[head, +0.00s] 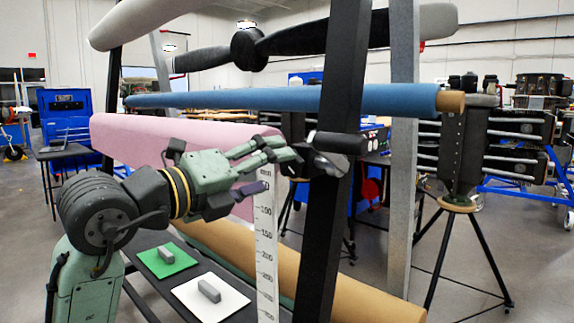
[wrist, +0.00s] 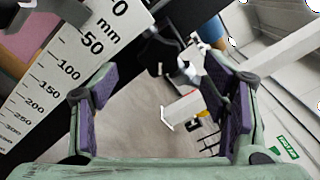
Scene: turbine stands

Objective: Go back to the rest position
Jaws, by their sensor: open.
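My gripper (head: 276,168) is green with purple finger pads and reaches right, beside the dark upright post (head: 325,245) of a rack. In the wrist view my gripper (wrist: 160,85) has its fingers wide apart, with nothing between the pads. A white millimetre scale (head: 266,245) stands upright just below the fingers in the head view. The scale also shows in the wrist view (wrist: 60,85), outside the left finger. A black knob-like part with a shiny tip (wrist: 170,62) shows beyond the fingertips.
The rack holds a blue roll (head: 280,99), a pink roll (head: 130,135) and a tan roll (head: 330,285). A dark shelf carries a green plate (head: 150,268) and a white plate (head: 225,305), each with a grey block. A turbine (head: 465,150) stands on a tripod at right.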

